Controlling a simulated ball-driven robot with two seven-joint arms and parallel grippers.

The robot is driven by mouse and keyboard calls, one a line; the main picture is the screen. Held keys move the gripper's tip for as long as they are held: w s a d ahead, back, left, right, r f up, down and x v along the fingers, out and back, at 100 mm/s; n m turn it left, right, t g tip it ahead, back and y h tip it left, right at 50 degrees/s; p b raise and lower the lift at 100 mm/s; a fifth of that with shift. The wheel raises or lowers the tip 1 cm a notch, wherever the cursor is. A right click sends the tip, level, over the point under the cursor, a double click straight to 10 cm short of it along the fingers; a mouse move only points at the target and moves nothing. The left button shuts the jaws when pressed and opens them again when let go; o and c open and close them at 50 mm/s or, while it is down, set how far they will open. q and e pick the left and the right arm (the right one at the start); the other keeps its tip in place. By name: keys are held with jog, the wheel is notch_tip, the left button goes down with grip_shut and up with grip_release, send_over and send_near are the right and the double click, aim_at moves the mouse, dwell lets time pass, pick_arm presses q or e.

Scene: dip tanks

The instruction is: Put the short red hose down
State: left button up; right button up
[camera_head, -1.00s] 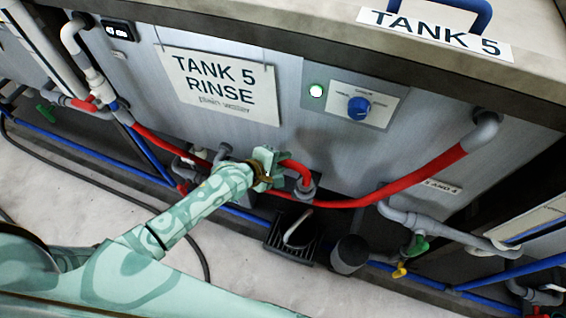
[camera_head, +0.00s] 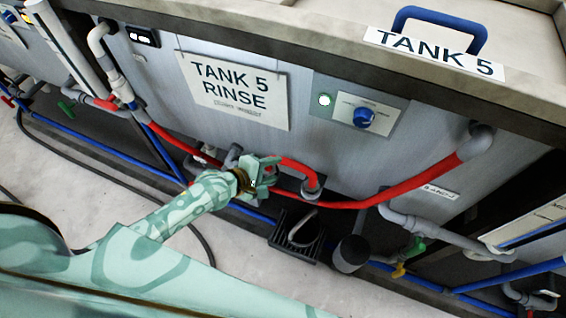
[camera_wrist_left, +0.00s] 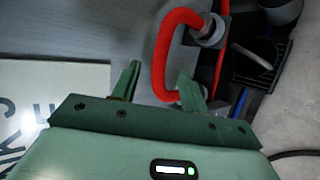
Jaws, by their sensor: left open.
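The short red hose (camera_head: 298,165) is a bent red tube in front of the Tank 5 panel, with its right end at a grey fitting (camera_head: 312,188). In the left wrist view the hose (camera_wrist_left: 162,55) makes a C shape, its upper end at a grey fitting (camera_wrist_left: 211,32) and its lower end partly behind a finger. My left gripper (camera_head: 272,172) is just left of the hose in the head view. Its jaws are open, and in the wrist view the hose shows between and beyond the two fingertips (camera_wrist_left: 159,70). My right gripper is not in view.
A long red hose (camera_head: 400,190) sags across the tank front. Below are a black drain tray (camera_head: 297,236) and a dark cylinder (camera_head: 350,254). Blue pipes (camera_head: 170,180) run low along the tanks. A control panel with a blue knob (camera_head: 364,117) is above.

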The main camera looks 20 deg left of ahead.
pick_arm(q)
jog(key=p+v, duration=0.1)
jog(key=v, duration=0.2)
jog(key=shift+s+r, duration=0.1)
jog(key=shift+s, duration=0.1)
jog(key=shift+a, duration=0.1)
jog(key=s+a+f+m+g+y, duration=0.2)
jog(key=s+a+f+m, duration=0.15)
jog(key=s+f, duration=0.45)
jog(key=s+a+f+m+g+y, duration=0.2)
jog(key=s+f+m, duration=0.2)
jog(key=s+f, duration=0.5)
jog(key=s+f+m+g, duration=0.3)
jog(key=s+f+m, duration=0.2)
jog(key=s, duration=0.9)
jog(key=s+f+m+g+y, duration=0.1)
jog(key=s+f+m+g, duration=0.2)
jog(key=s, duration=1.1)
notch_tip(320, 180, down, 3)
jog(key=m, duration=0.3)
jog(key=shift+d+g+y, duration=0.2)
jog(key=shift+g+y, duration=0.1)
jog(key=shift+s+f, duration=0.1)
jog(key=shift+s, duration=0.05)
